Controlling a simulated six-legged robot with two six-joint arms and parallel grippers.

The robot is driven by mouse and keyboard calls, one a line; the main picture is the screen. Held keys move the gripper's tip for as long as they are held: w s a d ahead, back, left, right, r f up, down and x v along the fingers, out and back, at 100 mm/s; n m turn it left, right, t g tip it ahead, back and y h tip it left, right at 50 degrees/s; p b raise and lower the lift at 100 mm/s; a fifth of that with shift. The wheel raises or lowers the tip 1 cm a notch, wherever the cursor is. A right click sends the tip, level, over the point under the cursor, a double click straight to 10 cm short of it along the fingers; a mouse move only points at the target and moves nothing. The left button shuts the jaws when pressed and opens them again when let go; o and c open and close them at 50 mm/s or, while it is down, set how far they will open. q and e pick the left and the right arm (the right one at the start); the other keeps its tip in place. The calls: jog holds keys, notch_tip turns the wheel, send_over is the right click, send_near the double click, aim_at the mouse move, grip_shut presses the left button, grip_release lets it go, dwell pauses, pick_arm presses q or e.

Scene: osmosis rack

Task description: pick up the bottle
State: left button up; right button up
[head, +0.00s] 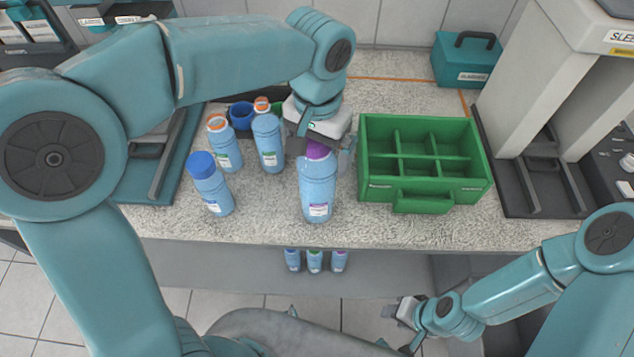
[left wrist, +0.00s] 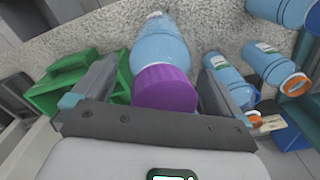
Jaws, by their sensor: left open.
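Several blue bottles stand on the speckled counter in the head view. The one with a purple cap (head: 318,190) stands near the front middle. My left gripper (head: 325,150) is above it, with its jaws around the cap area. In the left wrist view the purple cap (left wrist: 165,88) sits between the two open fingers (left wrist: 155,95), with clear gaps on both sides. Other bottles are a blue-capped one (head: 212,188) and two orange-capped ones (head: 225,148) (head: 268,140). My right gripper (head: 400,312) is low at the right, in front of the counter; its jaw state is unclear.
A green divided crate (head: 428,203) stands just right of the purple-capped bottle. A blue cup (head: 241,115) is behind the orange-capped bottles. A teal box (head: 467,60) is at the back right. A grey machine (head: 560,90) stands at the right.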

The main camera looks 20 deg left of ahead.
pick_arm(q)
jog(key=c, duration=1.7)
jog(key=shift+w+r, duration=0.1)
grip_shut()
